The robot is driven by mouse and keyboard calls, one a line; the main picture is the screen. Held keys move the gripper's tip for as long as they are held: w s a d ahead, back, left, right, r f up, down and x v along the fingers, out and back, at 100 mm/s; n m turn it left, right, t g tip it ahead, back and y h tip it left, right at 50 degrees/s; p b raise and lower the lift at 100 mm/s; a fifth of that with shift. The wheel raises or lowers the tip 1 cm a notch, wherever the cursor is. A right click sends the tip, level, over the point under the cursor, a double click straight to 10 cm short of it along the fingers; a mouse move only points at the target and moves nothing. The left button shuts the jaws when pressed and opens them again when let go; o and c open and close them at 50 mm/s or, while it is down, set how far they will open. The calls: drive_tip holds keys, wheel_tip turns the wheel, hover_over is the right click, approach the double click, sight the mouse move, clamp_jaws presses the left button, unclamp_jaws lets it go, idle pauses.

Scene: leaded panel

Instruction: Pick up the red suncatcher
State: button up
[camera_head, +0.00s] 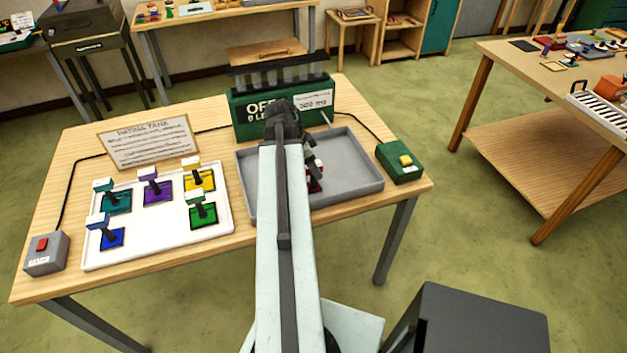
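The red suncatcher (314,184) shows only in part, as a small dark red patch beside my arm. It is in the grey tray (352,178) at the right of the table. My arm reaches over the table and hides most of the tray's left half. My gripper (312,160) is dark and points down over the tray, right by the red suncatcher. Its fingers are small and partly hidden behind my arm, so I cannot tell whether they touch the suncatcher.
A white tray (158,250) on the left holds several coloured suncatchers with upright handles. A sign (149,144) stands behind it. A green machine (245,120) stands behind the grey tray.

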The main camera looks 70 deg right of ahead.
drive_tip(key=shift+r, duration=0.1)
clamp_jaws()
drive_tip(key=shift+r, duration=0.1)
